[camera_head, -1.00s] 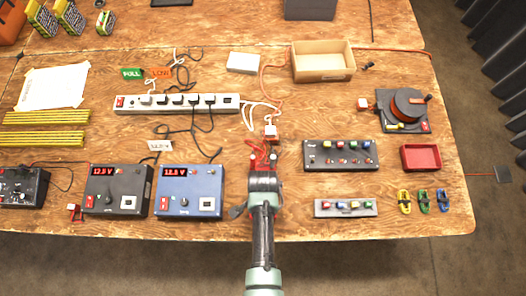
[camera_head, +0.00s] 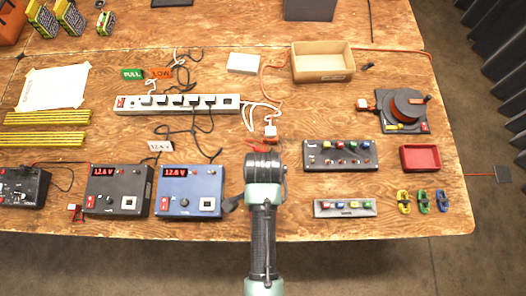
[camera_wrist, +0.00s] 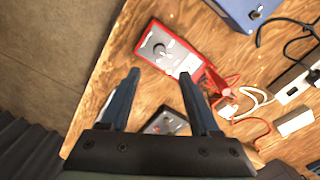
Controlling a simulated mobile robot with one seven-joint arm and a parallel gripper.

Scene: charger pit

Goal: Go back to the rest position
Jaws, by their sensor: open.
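My gripper (camera_wrist: 159,74) is open in the wrist view, with its two dark fingers apart and nothing between them. A red-cased meter (camera_wrist: 170,48) with a round dial lies on the wooden table beyond the fingertips, with red leads beside it. In the head view my wrist (camera_head: 264,170) is over the front middle of the table and hides the fingers and most of the meter. Only a bit of red lead (camera_head: 252,146) shows above it.
A blue power supply (camera_head: 189,192) stands just left of my arm, with a black one (camera_head: 119,190) beyond it. Button panels (camera_head: 340,155) lie to the right. A power strip (camera_head: 176,103) and an open box (camera_head: 322,63) are farther back.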

